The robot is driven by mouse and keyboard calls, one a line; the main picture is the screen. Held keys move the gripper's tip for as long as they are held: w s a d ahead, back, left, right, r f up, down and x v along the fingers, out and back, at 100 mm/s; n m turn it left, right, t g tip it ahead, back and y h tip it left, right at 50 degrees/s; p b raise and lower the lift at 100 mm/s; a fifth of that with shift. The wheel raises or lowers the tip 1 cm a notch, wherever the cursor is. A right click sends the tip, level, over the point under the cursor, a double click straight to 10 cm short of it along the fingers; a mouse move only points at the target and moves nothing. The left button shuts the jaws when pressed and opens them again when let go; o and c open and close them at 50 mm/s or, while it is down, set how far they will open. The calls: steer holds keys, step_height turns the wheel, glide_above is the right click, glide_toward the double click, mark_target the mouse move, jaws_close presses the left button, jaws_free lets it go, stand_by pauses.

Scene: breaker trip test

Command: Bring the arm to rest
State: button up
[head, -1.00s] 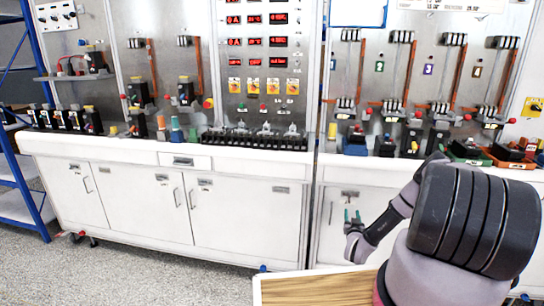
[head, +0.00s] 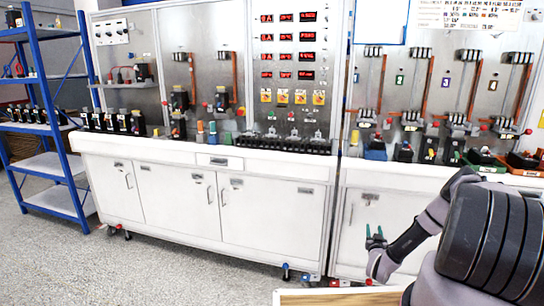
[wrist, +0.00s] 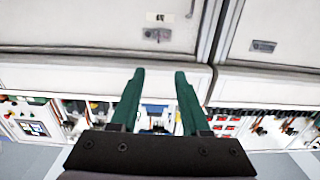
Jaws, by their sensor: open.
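My gripper (head: 374,231) is at the lower right in the head view, in front of the white cabinet doors below the bench. Its two green fingers point up and stand apart with nothing between them. In the wrist view the open gripper (wrist: 155,75) shows empty jaws, with the white cabinet front beyond the tips. The wrist picture is upside down, with the bench equipment low in it. My arm bends down from the right side of the head view.
The white bench (head: 205,155) carries several breakers and a metal panel with red displays (head: 287,45). A blue shelf rack (head: 75,120) stands at the left. A wooden top (head: 340,298) lies at the bottom edge. The grey floor (head: 150,265) at the left is clear.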

steer(key=w+r+n+g+y, duration=0.1)
steer(key=w+r, duration=0.2)
steer(key=r, duration=0.4)
steer(key=w+a+r+n+g+y, duration=0.1)
steer(key=w+r+y, duration=0.1)
steer(key=w+r, duration=0.35)
steer(key=w+r+y, duration=0.1)
steer(key=r, duration=0.7)
steer(key=s+a+r+g, duration=0.2)
steer(key=s+a+r, duration=0.1)
steer(key=r, duration=0.8)
steer(key=s+a+r+g, duration=0.2)
steer(key=s+a+r, duration=0.1)
steer(key=r, duration=0.8)
steer(key=s+a+r+m+g, duration=0.1)
steer(key=s+a+r, duration=0.2)
steer(key=s+r, duration=0.55)
steer(key=s+a+r+g, duration=0.1)
steer(key=s+a+r, duration=0.2)
steer(key=s+r, duration=0.55)
steer(key=s+a+m+g+y, duration=0.1)
steer(key=s+a, duration=0.1)
steer(key=s, duration=1)
steer(key=s+a+g+y, duration=0.1)
steer(key=s+a+y, duration=0.1)
steer(key=s, duration=1)
steer(key=shift+s+a+m, duration=0.4)
steer(key=shift+a, duration=0.4)
